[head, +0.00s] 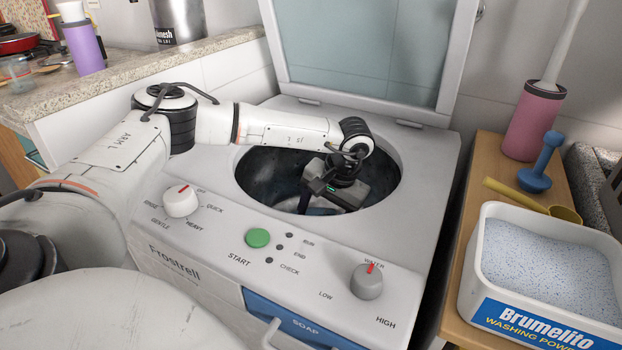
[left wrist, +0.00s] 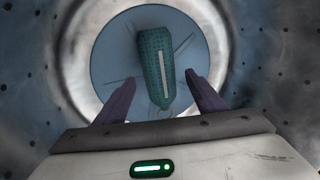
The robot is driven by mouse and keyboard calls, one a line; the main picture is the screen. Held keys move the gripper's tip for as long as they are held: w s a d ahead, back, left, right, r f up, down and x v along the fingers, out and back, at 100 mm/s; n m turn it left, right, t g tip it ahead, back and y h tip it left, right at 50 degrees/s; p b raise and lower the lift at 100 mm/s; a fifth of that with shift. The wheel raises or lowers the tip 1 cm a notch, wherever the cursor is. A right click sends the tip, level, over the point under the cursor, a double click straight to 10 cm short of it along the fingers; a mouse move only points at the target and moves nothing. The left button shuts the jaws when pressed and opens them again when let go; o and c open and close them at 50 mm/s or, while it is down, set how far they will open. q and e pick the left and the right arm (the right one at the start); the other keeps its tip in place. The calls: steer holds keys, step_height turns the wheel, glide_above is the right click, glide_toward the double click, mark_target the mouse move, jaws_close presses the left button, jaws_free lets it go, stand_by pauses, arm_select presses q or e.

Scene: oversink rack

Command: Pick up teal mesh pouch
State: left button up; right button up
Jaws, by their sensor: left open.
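In the left wrist view the teal mesh pouch (left wrist: 153,72) lies on the round blue-grey hub (left wrist: 110,70) at the bottom of the washer drum. It has a pale strip down its front and a small ring at its near end. My left gripper (left wrist: 160,92) is open, with its two dark fingers on either side of the pouch's near end and apart from it. In the head view my left gripper (head: 318,200) reaches down into the drum opening (head: 258,178). The pouch is hidden there. My right gripper is not in view.
The washer's lid (head: 365,50) stands open behind the drum. The perforated drum wall (left wrist: 30,80) surrounds my gripper closely. A control panel with knobs (head: 182,201) is in front. A washing powder tub (head: 550,270), yellow scoop (head: 530,200) and blue plunger-like item (head: 540,165) stand at right.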

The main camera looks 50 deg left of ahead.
arm_select(q)
steer(key=x, duration=0.3)
steer(key=shift+w, duration=0.1)
steer(key=shift+r, duration=0.1)
steer(key=c, duration=1.2)
steer(key=shift+r+p, duration=1)
steer(key=shift+r, duration=4.05)
